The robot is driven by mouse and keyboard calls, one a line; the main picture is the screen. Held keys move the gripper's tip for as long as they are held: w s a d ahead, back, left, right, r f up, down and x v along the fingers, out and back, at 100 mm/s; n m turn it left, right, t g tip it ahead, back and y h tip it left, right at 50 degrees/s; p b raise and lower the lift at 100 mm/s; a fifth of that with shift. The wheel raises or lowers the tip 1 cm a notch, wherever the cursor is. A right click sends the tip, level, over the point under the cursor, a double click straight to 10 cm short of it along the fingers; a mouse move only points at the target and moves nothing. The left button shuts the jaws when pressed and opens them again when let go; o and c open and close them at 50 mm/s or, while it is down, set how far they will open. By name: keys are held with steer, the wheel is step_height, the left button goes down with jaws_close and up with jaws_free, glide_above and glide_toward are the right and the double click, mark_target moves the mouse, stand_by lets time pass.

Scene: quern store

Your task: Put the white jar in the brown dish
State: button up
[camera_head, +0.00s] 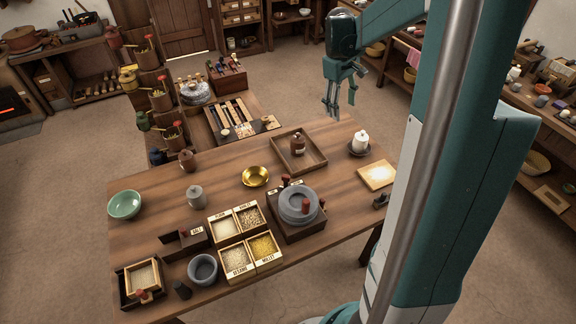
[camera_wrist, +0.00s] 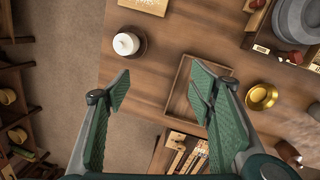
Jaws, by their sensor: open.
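The white jar (camera_head: 360,140) stands upright at the far right part of the table, in a small dark brown dish (camera_head: 354,152). The jar also shows in the wrist view (camera_wrist: 126,43), with the brown dish's rim (camera_wrist: 142,36) around its base. My gripper (camera_head: 339,104) is raised above the far side of the table, apart from the jar. In the wrist view its fingers (camera_wrist: 160,88) are spread wide and nothing is between them. The jar lies ahead of the left finger's tip there.
A wooden tray (camera_head: 318,158) holding a brown jar (camera_head: 298,143) is left of the dish. A brass bowl (camera_head: 255,177), a grey quern (camera_head: 298,205) and a pale board (camera_head: 377,174) stand nearby. Bare tabletop lies between the tray and the dish.

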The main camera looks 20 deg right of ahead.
steer(key=s+a+r+t, duration=0.1)
steer(key=s+a+r, duration=0.15)
steer(key=a, duration=0.25)
steer(key=s+a+r+t, duration=0.1)
steer(key=s+a+r, duration=0.1)
steer(key=a+r, duration=0.3)
steer(key=s+a+m+t+y, duration=0.1)
steer(key=s+a+t, duration=0.4)
steer(key=s+a, duration=1.5)
steer(key=a+m, duration=0.1)
steer(key=a, duration=0.2)
steer(key=shift+r+m+t+y, duration=0.35)
steer(key=shift+m+t+y, duration=0.05)
